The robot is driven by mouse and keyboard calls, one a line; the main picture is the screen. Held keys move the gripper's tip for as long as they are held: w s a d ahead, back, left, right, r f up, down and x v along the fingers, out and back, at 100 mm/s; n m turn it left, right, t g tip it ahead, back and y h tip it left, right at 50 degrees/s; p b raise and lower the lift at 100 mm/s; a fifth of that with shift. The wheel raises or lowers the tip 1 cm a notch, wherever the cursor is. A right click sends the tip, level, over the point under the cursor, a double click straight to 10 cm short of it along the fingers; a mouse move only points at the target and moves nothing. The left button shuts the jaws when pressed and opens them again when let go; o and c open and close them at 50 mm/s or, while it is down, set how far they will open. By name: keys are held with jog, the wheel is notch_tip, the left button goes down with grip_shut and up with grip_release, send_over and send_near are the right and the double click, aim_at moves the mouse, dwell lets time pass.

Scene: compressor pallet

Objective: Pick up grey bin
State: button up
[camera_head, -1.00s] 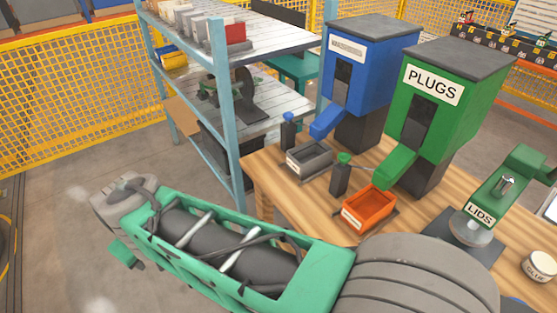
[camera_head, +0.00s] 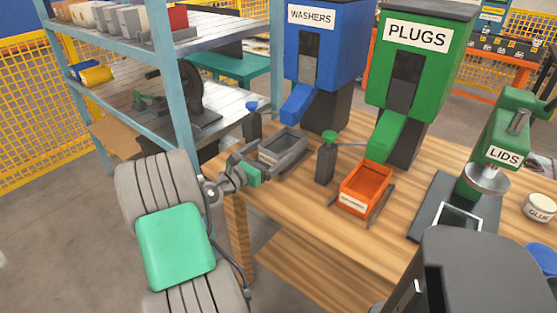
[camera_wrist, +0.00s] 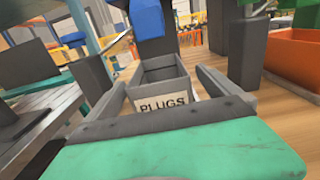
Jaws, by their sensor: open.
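The grey bin (camera_head: 281,148) sits on the wooden table under the chute of the blue washers dispenser. In the wrist view the grey bin (camera_wrist: 161,86) shows a "PLUGS" label on its near side. My gripper (camera_head: 262,160) is at the bin's near left end in the head view. In the wrist view my gripper (camera_wrist: 165,92) is open, with one finger on each side of the bin. I cannot tell whether the fingers touch it.
An orange bin (camera_head: 365,188) stands under the green plugs dispenser (camera_head: 420,60). A dark post with a green top (camera_head: 326,160) stands between the bins, and one with a blue top (camera_head: 252,122) stands behind the grey bin. A blue-framed shelf (camera_head: 180,90) is at left.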

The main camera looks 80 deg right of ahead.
jog(key=x, duration=0.7)
jog(key=shift+w+d+r, duration=0.2)
jog(key=shift+d, duration=0.05)
jog(key=shift+c, duration=0.3)
jog(key=c, duration=1.3)
jog(key=shift+o, duration=0.2)
